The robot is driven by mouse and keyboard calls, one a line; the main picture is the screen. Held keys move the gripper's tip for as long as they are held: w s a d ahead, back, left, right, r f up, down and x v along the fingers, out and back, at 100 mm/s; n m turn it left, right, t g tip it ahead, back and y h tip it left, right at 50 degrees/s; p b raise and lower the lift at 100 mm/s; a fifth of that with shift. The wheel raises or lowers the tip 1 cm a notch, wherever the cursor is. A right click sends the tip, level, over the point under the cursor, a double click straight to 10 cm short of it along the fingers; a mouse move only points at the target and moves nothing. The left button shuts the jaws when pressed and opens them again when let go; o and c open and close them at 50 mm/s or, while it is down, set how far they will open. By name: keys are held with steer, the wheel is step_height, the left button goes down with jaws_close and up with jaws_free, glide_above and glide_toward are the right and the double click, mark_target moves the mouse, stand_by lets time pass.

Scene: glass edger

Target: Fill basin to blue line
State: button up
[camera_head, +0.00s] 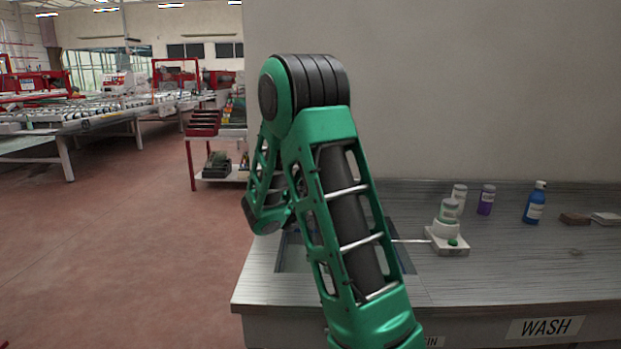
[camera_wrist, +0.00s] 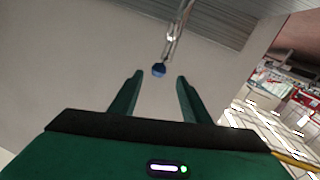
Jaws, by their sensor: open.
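The basin (camera_head: 291,258) is a dark sunken opening in the grey counter, mostly hidden behind my arm in the head view. Its water level and any blue line are not visible. My gripper is hidden in the head view.
On the counter (camera_head: 520,265) stand a white-labelled bottle (camera_head: 459,196), a purple bottle (camera_head: 486,200) and a blue bottle (camera_head: 534,203). A brown block (camera_head: 574,219) lies farther right. A WASH sign (camera_head: 545,327) is on the front. A red cart (camera_head: 205,130) stands behind; open floor lies left.

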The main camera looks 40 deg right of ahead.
steer(key=shift+v, duration=1.35)
stand_by(4.6)
